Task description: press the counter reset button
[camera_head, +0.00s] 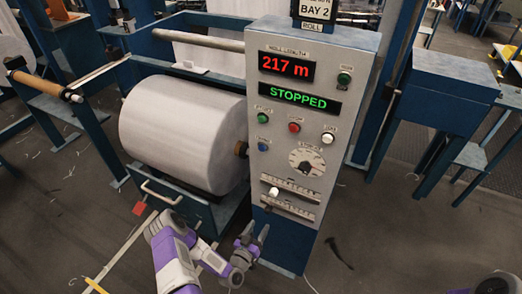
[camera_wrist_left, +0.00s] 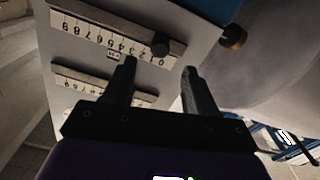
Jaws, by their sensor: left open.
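The control panel (camera_head: 335,110) carries a red display reading 217 m (camera_head: 286,66) and a green display reading STOPPED (camera_head: 299,97). A green button (camera_head: 344,78) is right of the upper display. Below are another green button (camera_head: 264,118), a red button (camera_head: 294,127), a white button (camera_head: 327,138) and a blue button (camera_head: 262,146). Their labels are too small to read surely, so I cannot tell which is the counter reset. My left gripper (camera_head: 252,240) is open and empty, low before the panel, below the buttons. Its parted fingers (camera_wrist_left: 160,85) show in the left wrist view.
A dial (camera_head: 306,160) and two slider scales (camera_head: 289,207) sit below the buttons. A slider scale with a dark knob (camera_wrist_left: 160,45) shows in the left wrist view. A large white roll (camera_head: 185,130) stands left of the panel.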

